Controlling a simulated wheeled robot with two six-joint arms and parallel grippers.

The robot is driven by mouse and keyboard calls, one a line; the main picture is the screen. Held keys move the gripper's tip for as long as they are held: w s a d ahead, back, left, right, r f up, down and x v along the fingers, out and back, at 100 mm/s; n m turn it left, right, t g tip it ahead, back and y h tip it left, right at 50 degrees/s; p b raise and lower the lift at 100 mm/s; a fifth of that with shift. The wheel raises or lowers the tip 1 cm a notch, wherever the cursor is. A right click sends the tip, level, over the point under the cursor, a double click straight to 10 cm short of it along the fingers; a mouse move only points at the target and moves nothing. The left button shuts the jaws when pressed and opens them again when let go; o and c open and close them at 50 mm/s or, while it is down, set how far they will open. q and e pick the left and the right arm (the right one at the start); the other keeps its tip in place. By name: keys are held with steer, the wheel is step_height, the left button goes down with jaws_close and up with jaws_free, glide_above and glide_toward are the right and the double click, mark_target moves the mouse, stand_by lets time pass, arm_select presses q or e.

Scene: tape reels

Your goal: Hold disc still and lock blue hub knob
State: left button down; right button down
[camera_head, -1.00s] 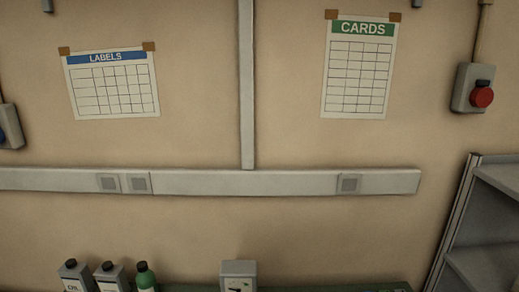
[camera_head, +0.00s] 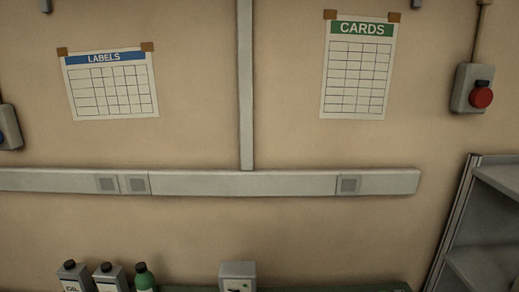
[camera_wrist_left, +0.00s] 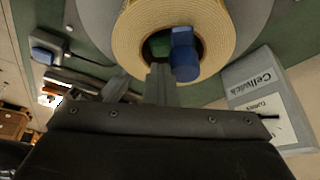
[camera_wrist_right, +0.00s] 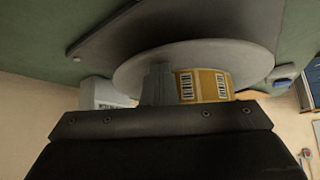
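In the left wrist view, a cream tape roll (camera_wrist_left: 218,28) sits against a grey disc (camera_wrist_left: 257,20). The blue hub knob (camera_wrist_left: 184,52) stands out of its dark centre. My left gripper (camera_wrist_left: 160,70) has its fingers close together, just left of the knob; I see nothing between them. In the right wrist view, the grey disc (camera_wrist_right: 245,60) shows with a yellow tape roll (camera_wrist_right: 214,86) bearing barcode labels. My right gripper's (camera_wrist_right: 157,70) fingers are close together, overlapping the disc left of the roll; contact is unclear. Neither gripper shows in the head view.
A grey box with printed lettering (camera_wrist_left: 262,88) stands right of the roll. A switch box with a blue part (camera_wrist_left: 45,50) lies to the left. In the head view, bottles (camera_head: 144,279) and a small box (camera_head: 238,271) line the bench's back; shelving (camera_head: 465,225) stands at right.

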arm_select(q)
steer(key=shift+w+r, duration=0.3)
steer(key=m+g, duration=0.1)
steer(key=m, duration=0.3)
steer(key=shift+a, duration=0.1)
steer(key=m+g, duration=0.1)
steer(key=m, duration=0.2)
steer(key=shift+m+g+h, duration=0.3)
steer(key=shift+m+g, duration=0.1)
steer(key=m+g, duration=0.1)
steer(key=m, duration=0.2)
steer(key=shift+f+m+g, duration=0.1)
steer(key=shift+m+g, duration=0.2)
steer(key=shift+m, duration=0.1)
steer(key=m+g+y, duration=0.1)
steer(key=m, duration=0.2)
steer(key=shift+f, duration=0.1)
steer(key=shift+s+m+g+y, duration=0.15)
steer(key=shift+m+g+y, duration=0.3)
steer(key=shift+m, duration=0.85)
steer(key=m+y, duration=0.1)
steer(key=m, duration=0.2)
steer(key=shift+g, duration=0.25)
steer(key=m+y, duration=0.1)
steer(key=m, duration=0.1)
steer(key=m+y, duration=0.1)
steer(key=m, duration=0.2)
steer(key=shift+m+y, duration=0.25)
steer(key=shift+m, duration=0.05)
